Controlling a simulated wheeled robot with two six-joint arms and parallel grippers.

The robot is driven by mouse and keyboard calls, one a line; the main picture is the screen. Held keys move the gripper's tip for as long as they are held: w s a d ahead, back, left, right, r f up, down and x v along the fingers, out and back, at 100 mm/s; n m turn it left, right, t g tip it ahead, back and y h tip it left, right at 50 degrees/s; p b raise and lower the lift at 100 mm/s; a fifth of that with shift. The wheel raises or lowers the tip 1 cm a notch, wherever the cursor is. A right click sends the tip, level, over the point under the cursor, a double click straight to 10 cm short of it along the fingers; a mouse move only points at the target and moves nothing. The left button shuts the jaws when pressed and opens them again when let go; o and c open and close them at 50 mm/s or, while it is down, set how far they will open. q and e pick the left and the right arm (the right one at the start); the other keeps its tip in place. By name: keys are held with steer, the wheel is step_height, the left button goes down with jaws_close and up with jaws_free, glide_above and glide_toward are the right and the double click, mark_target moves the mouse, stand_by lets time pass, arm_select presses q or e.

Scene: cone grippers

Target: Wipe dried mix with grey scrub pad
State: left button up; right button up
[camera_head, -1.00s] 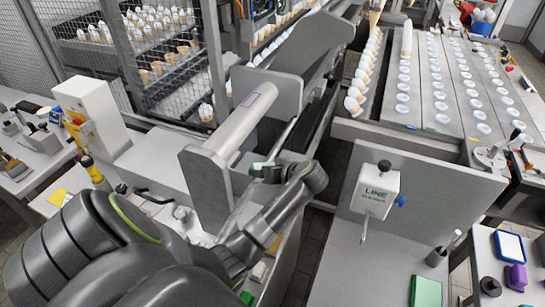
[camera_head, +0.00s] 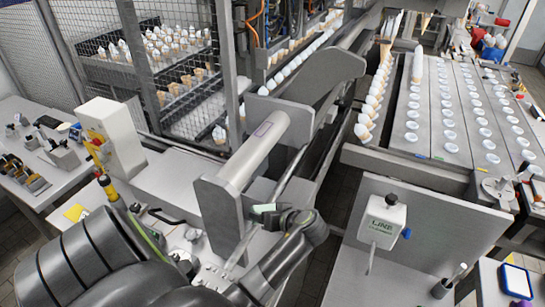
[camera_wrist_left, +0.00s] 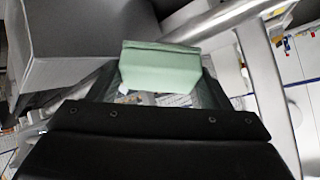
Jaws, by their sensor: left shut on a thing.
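My left gripper (camera_head: 275,215) is shut on a pale grey-green pad (camera_head: 264,208), just right of the upright grey end plate (camera_head: 219,213) below the long grey roller (camera_head: 254,148). In the left wrist view the pad (camera_wrist_left: 160,65) sits between the fingertips, with its broad face toward the camera. A grey block and a slanted metal bar are close behind it. I cannot tell whether the pad touches either. I cannot make out any dried mix. My right gripper is not in view.
A white box marked LINE (camera_head: 382,222) stands on a grey panel at right. A white tower (camera_head: 111,136) stands at left. Rows of filled cones (camera_head: 370,105) line the conveyor behind. A dark gap runs between the machine and the right bench.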

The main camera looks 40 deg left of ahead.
arm_select(q)
steer(key=shift+s, duration=0.1)
steer(key=shift+d+r, duration=0.1)
steer(key=shift+r, duration=0.15)
steer(key=r+p, duration=0.1)
steer(key=d+r+p, duration=0.1)
steer(key=r+p, duration=0.1)
steer(key=w+d+r+p, duration=0.1)
steer(key=shift+w+d+r, duration=0.1)
steer(key=shift+d+r, duration=0.15)
steer(key=shift+r, duration=0.1)
steer(key=r, duration=0.1)
steer(key=d, duration=0.1)
steer(key=r, duration=0.1)
steer(key=shift+w+d+r, duration=0.2)
steer(key=shift+d+r, duration=0.05)
steer(key=shift+r, duration=0.05)
stand_by(0.8)
